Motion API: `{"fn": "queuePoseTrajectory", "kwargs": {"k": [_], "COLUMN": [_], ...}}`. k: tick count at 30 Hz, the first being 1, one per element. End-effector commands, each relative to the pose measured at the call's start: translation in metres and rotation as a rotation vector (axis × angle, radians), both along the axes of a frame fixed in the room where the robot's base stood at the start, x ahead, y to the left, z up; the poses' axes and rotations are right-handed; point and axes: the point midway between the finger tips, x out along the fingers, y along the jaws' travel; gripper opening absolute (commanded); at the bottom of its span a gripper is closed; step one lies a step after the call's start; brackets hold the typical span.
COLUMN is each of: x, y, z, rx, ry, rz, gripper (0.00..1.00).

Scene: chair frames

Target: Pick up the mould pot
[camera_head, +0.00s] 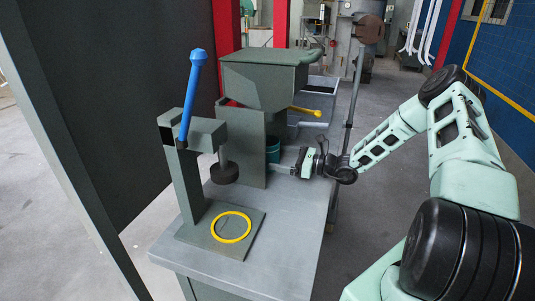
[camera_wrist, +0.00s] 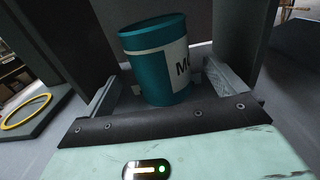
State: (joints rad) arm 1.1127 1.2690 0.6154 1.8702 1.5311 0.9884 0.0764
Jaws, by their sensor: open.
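The mould pot (camera_wrist: 158,62) is a teal cylinder with a white label that shows the letters "MO". It stands upright between the two fingers of my gripper (camera_wrist: 160,85) in the wrist view. The fingers are open, one on each side of the pot; I cannot tell whether either touches it. In the head view the pot (camera_head: 272,146) shows partly behind the grey machine housing. My gripper (camera_head: 283,170) reaches in from the right, low over the bench beside it.
The grey bench (camera_head: 283,239) carries a press with a blue lever (camera_head: 192,88) and a yellow ring (camera_head: 231,227) on its base. A grey hopper machine (camera_head: 263,78) stands close by the pot, with a yellow handle (camera_head: 305,111). The near right bench top is clear.

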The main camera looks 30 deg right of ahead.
Motion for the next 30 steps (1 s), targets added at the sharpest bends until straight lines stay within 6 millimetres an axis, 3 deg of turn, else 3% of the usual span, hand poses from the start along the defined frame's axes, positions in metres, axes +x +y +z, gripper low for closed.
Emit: {"fn": "queuePoseTrajectory", "kwargs": {"k": [10,19,20,27,30], "x": [0.036,0.04,0.04,0.04,0.04], "y": [0.028,0.03,0.03,0.03,0.03], "z": [0.004,0.003,0.003,0.004,0.004], "rx": [0.0,-0.001,0.0,0.0,0.0], "ry": [0.0,-0.001,0.0,-0.002,-0.002], "rz": [0.002,0.0,0.0,0.001,0.001], "gripper": [0.96,0.96,0.91,0.27,0.27]}}
